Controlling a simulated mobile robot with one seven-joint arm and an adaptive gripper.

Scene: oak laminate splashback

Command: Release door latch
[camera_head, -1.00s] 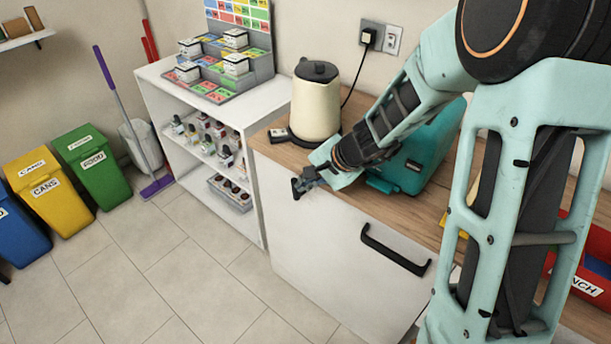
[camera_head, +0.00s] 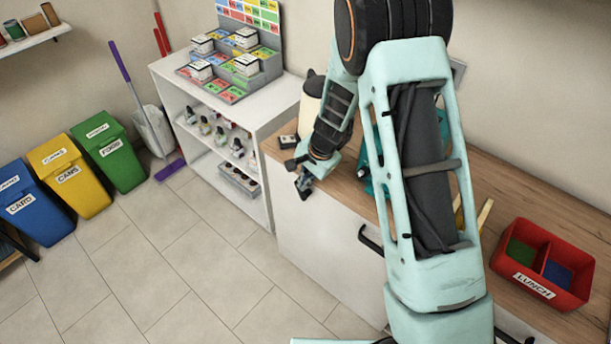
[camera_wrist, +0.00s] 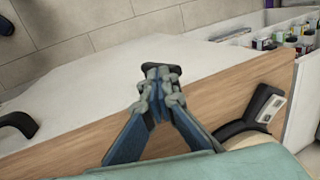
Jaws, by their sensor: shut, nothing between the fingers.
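The white cabinet door (camera_head: 318,240) stands below the wooden counter and looks closed. Its black bar handle (camera_head: 369,239) is partly hidden behind my arm, and it shows at the left edge of the wrist view (camera_wrist: 17,123). My gripper (camera_head: 302,175) is at the door's upper left corner. In the wrist view my gripper (camera_wrist: 158,93) is shut with its fingertips together. I cannot tell whether they touch the black piece.
On the counter (camera_head: 480,245), a cream kettle (camera_head: 311,97) and a teal object (camera_head: 368,170) are partly hidden behind my arm. A red lunch box (camera_head: 541,262) stands right. A white shelf unit (camera_head: 262,120) adjoins the left. The floor (camera_head: 175,270) in front is clear.

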